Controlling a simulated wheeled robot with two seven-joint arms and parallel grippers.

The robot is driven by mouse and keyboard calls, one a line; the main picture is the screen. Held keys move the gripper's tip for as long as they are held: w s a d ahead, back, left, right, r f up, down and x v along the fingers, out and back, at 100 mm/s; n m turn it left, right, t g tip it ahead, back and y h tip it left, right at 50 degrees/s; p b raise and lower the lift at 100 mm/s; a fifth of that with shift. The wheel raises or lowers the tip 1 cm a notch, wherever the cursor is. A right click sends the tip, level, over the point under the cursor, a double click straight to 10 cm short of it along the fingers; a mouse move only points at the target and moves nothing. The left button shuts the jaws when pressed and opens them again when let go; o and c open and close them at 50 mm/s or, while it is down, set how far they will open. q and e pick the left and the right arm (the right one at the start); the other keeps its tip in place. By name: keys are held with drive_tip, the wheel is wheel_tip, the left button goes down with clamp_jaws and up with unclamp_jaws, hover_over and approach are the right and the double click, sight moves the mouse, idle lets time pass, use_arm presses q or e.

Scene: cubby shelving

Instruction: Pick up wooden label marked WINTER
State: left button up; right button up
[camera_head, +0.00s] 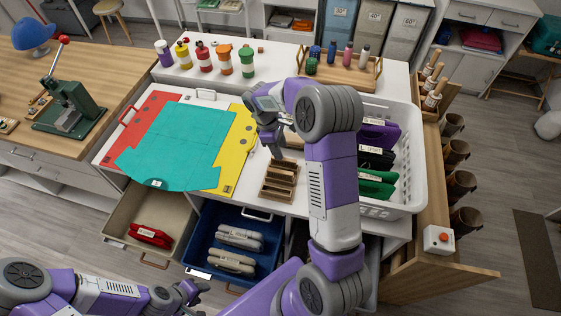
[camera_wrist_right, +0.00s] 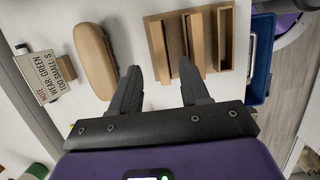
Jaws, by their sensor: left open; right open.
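No label with readable WINTER lettering shows in either view. A small wooden rack with slots (camera_head: 279,181) lies on the white table; it also shows in the right wrist view (camera_wrist_right: 157,45), and any lettering in it cannot be made out. My right gripper (camera_head: 275,150) is above the table just behind the rack. In the right wrist view its open fingers (camera_wrist_right: 162,72) point toward the rack and a tan rounded block (camera_wrist_right: 95,60), with nothing between them. My left gripper (camera_head: 192,291) is low at the front, apart from the table, open.
A note card (camera_wrist_right: 45,85) stands left of the tan block. A white basket (camera_head: 408,185) with folded clothes is to the right. Teal cloth (camera_head: 175,145) lies on the table. Open drawers, one with a blue bin (camera_head: 205,225), jut out in front. Bottles line the back.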

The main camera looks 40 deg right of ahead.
sight(284, 163)
drive_tip(key=x, duration=0.6)
drive_tip(key=shift+a+f+b, duration=0.15)
drive_tip(key=shift+f+b, duration=0.05)
drive_tip(key=shift+b, duration=0.1)
clamp_jaws()
